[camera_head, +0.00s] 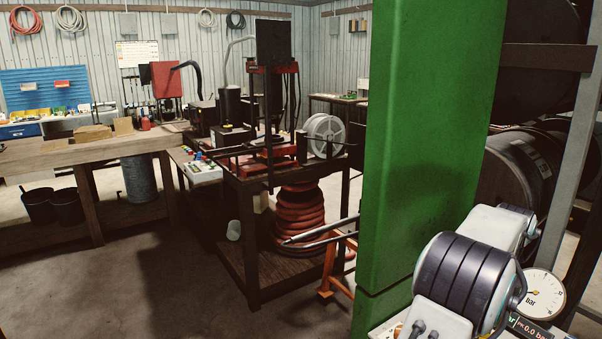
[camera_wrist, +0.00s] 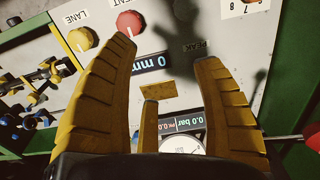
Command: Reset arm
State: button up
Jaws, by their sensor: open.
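In the wrist view my gripper (camera_wrist: 165,50) is open, its yellow ridged fingers spread with nothing between them. It hangs over a pale control panel (camera_wrist: 165,20). A red button (camera_wrist: 129,22) lies just beyond the left fingertip, and a yellow button (camera_wrist: 82,39) is further left. A display reading 0 mm (camera_wrist: 152,63) and another reading 0.0 bar (camera_wrist: 182,125) show between the fingers. Whether a finger touches the panel I cannot tell. In the head view my arm is at the lower right and my gripper is hidden.
A green upright body (camera_head: 415,130) stands close in front in the head view. A dial gauge (camera_head: 543,294) is beside my arm. Brass and dark fittings (camera_wrist: 40,95) lie left of the panel in the wrist view. A wooden bench (camera_head: 80,152) and open floor (camera_head: 120,285) are to the left.

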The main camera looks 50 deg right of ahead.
jog(key=shift+n, duration=0.7)
jog(key=f, duration=0.2)
jog(key=a+f, duration=0.2)
jog(key=f, duration=0.1)
jog(key=shift+w+a+f, duration=0.25)
jog(key=shift+w+f, duration=0.05)
jog(key=shift+w, duration=0.05)
jog(key=shift+n+y, duration=0.3)
jog(key=shift+n, duration=0.1)
jog(key=a, duration=0.1)
jog(key=w+a, duration=0.1)
jog(key=a, duration=0.1)
jog(key=a+f, duration=0.1)
jog(key=a, duration=0.1)
jog(key=shift+w+a, duration=0.15)
jog(key=shift+w, duration=0.05)
jog(key=w+a+r+n+t, duration=0.1)
jog(key=w+a+r+n, duration=0.2)
jog(key=a, duration=0.9)
jog(key=w+a+r+n+t, duration=0.1)
jog(key=w+a+r+n, duration=0.2)
jog(key=w+a+n, duration=0.6)
jog(key=w+a+r+n+t, duration=0.2)
jog(key=w+a+n, duration=0.4)
jog(key=a, duration=1)
jog(key=shift+w+a+r, duration=0.3)
jog(key=shift+w+r, duration=0.15)
